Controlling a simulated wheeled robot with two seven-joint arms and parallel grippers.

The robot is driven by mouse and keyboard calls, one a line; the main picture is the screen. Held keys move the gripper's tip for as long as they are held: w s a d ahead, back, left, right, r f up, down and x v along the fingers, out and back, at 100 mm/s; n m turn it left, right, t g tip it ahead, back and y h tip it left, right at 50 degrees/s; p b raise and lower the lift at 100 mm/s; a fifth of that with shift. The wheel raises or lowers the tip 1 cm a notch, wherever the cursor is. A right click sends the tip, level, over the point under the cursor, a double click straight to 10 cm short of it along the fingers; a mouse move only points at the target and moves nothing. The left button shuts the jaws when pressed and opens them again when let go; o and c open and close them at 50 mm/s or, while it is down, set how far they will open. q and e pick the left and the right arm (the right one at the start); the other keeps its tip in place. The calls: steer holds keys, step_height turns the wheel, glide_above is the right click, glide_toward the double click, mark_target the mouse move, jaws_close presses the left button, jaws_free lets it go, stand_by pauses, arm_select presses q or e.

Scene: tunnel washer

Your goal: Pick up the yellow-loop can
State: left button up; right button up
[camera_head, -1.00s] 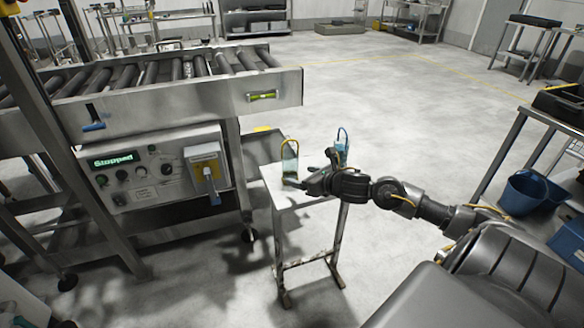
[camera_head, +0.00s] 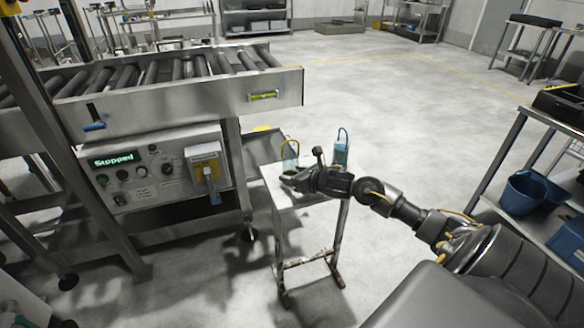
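The yellow-loop can (camera_head: 290,156) is a pale can with a yellow loop on top, upright on a small white stand (camera_head: 283,199). My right gripper (camera_head: 302,167) is at the can. One finger is low in front of the can's base and the other points up on the can's right side. The fingers are spread apart, and I cannot tell whether either touches the can. The lower part of the can is partly hidden by the gripper. My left gripper is not in view.
Open floor lies behind.

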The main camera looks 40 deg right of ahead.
steer(key=c, duration=0.6)
steer(key=shift+c, duration=0.2)
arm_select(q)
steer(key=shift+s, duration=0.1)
arm_select(e)
steer(key=shift+r, duration=0.1)
steer(key=shift+r, duration=0.6)
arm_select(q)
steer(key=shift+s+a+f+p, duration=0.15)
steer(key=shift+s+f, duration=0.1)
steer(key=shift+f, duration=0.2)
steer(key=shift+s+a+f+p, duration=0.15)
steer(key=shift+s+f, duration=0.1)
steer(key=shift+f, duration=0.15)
arm_select(e)
steer(key=s+a+r, duration=0.2)
steer(key=s+r, duration=0.4)
steer(key=s+a+r, duration=0.3)
steer(key=s+r, duration=0.2)
steer(key=s, duration=0.1)
steer(key=shift+s+a+r, duration=0.3)
steer(key=shift+s+r, duration=0.05)
steer(key=shift+s, duration=0.05)
